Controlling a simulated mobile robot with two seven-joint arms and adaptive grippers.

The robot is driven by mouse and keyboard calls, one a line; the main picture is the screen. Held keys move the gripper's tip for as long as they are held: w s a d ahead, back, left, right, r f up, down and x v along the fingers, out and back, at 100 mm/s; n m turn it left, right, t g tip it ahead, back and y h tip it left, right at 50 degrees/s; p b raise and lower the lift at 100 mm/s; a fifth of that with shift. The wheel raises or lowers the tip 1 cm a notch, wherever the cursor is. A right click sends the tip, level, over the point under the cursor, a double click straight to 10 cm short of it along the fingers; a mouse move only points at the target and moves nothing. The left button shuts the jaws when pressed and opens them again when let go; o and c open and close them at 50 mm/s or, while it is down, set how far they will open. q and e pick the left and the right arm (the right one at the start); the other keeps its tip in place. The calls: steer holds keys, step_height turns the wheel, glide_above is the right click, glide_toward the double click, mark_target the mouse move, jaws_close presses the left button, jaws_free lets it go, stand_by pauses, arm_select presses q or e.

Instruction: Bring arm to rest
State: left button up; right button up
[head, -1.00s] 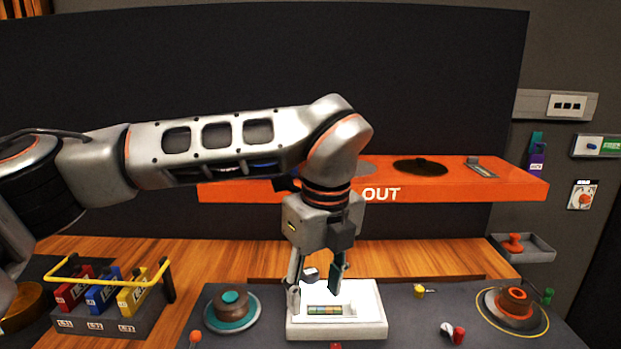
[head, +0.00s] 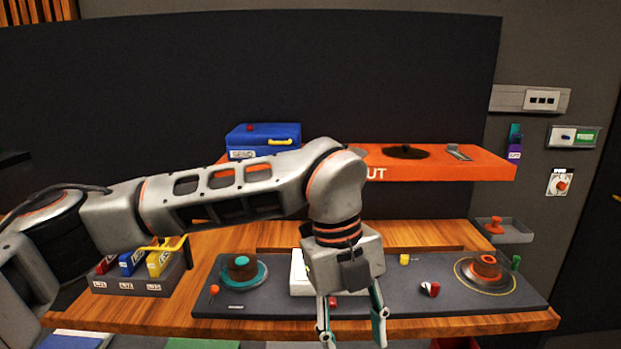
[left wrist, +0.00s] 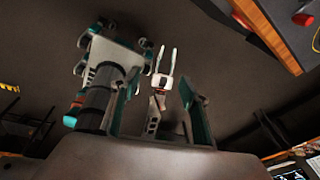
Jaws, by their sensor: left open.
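My left arm comes in from the left in the head view, and its gripper (head: 352,333) hangs downward in front of the panel's near edge. Its two fingers are spread apart with nothing between them. In the left wrist view the same gripper (left wrist: 160,105) shows a finger on each side of an empty gap, over dark floor. The trackball panel (head: 375,302) is a dark slab on the wooden table. My left wrist hides much of the white tray (head: 298,283) on it.
A brown-and-teal dial (head: 242,268) and an orange dial (head: 487,268) sit on the panel. A rack of coloured blocks (head: 130,288) stands left. A blue box (head: 262,141) rests on the orange shelf (head: 450,165). The table's front edge (head: 470,322) is just behind the fingers.

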arm_select(q)
steer(key=s+d+m+g+h, duration=0.4)
steer(key=s+d+g+h, duration=0.15)
steer(key=s+d, duration=0.4)
step_height(320, 180, up, 7)
steer(key=s+d+n+g+h, duration=0.1)
steer(key=s+d+g+h, duration=0.15)
steer(key=h, duration=0.65)
steer(key=w+a+n+t+h, duration=0.5)
steer(key=w+n+t+h, duration=0.3)
steer(key=w+n+t, duration=0.25)
steer(key=w+a+f+n+t+y, duration=0.9)
steer(key=a+f+n+t, duration=0.4)
steer(key=t, duration=0.3)
steer(key=s+a+f+n+g+y, duration=0.1)
steer(key=s+a+f+n+y, duration=0.15)
steer(key=a+f+y, duration=0.55)
steer(key=s+a+f+n+y, duration=0.1)
steer(key=a+f+n, duration=0.25)
steer(key=f, duration=0.75)
steer(key=s+a+f+g+y, duration=0.2)
steer(key=s+a+f, duration=0.2)
steer(key=s+f, duration=0.2)
steer(key=s+a+f+n+g+y, duration=0.1)
steer(key=s+a+f+g, duration=0.2)
steer(key=s+a+f, duration=0.2)
step_height(320, 180, down, 4)
steer(key=shift+s+a+f+y, duration=0.2)
steer(key=shift+s+y, duration=0.15)
steer(key=shift+s, duration=0.7)
